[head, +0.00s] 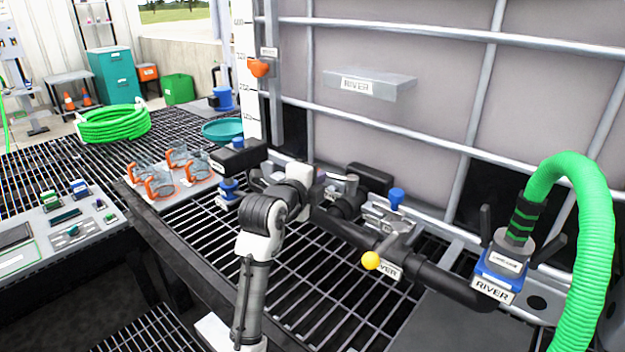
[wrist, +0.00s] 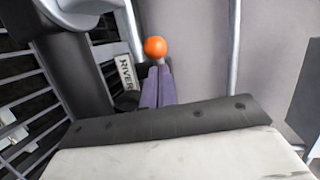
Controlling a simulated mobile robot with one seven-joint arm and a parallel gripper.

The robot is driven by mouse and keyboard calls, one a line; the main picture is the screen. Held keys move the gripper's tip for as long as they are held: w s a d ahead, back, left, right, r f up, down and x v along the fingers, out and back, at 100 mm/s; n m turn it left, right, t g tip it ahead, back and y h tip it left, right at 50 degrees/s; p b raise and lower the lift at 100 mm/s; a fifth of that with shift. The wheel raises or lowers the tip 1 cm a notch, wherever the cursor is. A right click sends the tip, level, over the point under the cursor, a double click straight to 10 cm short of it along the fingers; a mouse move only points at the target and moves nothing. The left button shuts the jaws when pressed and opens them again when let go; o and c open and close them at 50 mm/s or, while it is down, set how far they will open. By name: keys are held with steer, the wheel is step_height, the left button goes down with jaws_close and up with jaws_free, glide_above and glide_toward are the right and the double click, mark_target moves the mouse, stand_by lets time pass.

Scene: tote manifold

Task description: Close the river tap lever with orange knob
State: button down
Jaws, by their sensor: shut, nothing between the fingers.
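An orange ball knob (wrist: 155,47) shows in the wrist view, just beyond the tips of my gripper (wrist: 157,68). The two purple fingers are together with nothing between them; I cannot tell whether they touch the knob. A white RIVER label (wrist: 125,72) is left of the knob, beside thick dark piping (wrist: 75,75). The lever's arm is mostly hidden. In the head view my gripper (head: 320,175) is small and partly hidden at the pipes near the tank. I cannot make out the orange knob there. A yellow knob (head: 371,260) by another RIVER label (head: 388,272) shows nearer the front.
A blue RIVER coupling (head: 492,278) with a green hose (head: 590,220) stands at right. A blue-topped valve (head: 396,197) is near the pipe. The caged tank (head: 420,110) rises behind. A grey shelf marked RIVER (head: 370,85) juts from it.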

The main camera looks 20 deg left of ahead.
steer(key=shift+f, duration=0.1)
steer(key=w+b, duration=0.2)
steer(key=shift+a+b, duration=0.3)
stand_by(0.3)
steer(key=shift+s, duration=0.15)
